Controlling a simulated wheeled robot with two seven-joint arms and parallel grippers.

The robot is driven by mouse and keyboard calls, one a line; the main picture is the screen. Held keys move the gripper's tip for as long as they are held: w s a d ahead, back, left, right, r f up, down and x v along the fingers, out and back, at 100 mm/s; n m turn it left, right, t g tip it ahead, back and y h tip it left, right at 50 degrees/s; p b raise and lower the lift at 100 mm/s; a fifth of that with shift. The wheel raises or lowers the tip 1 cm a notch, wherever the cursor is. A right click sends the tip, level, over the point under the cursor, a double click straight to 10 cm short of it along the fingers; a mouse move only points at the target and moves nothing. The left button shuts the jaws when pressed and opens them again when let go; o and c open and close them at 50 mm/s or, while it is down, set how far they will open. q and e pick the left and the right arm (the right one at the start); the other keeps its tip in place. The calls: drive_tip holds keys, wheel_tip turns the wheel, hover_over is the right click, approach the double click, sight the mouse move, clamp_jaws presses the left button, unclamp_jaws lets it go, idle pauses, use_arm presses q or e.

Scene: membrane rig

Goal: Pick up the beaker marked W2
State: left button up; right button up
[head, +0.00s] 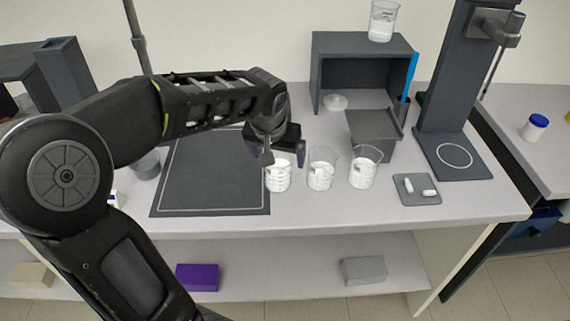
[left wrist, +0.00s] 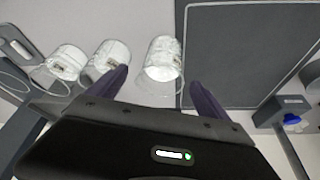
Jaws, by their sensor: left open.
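Three glass beakers with white contents stand in a row on the bench: a left one (head: 278,178), a middle one (head: 320,172) and a right one (head: 364,170). Their markings are too small to read, so I cannot tell which is W2. My left gripper (head: 284,158) is open and empty, just above the left beaker, hiding part of its rim. In the left wrist view, my open fingers (left wrist: 159,78) have that beaker (left wrist: 162,59) between and beyond their tips. The other two beakers (left wrist: 108,54) (left wrist: 66,64) are to its left. My right gripper is not in view.
A dark mat (head: 205,190) lies left of the beakers. A grey bin (head: 372,128) stands behind the right beaker. Another beaker (head: 382,22) is on a dark open box (head: 350,45). A small tray (head: 416,198) and a stand (head: 450,140) are at right.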

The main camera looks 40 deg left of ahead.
sight(279, 160)
use_arm(q)
drive_tip(key=shift+x, duration=1.35)
drive_tip(key=shift+f+p, duration=0.15)
drive_tip(key=shift+p, duration=0.2)
drive_tip(key=p+x, duration=0.1)
drive_tip(key=x, duration=0.4)
drive_tip(key=shift+a, duration=0.1)
drive_tip(key=shift+w, duration=0.1)
drive_tip(key=c, duration=1.8)
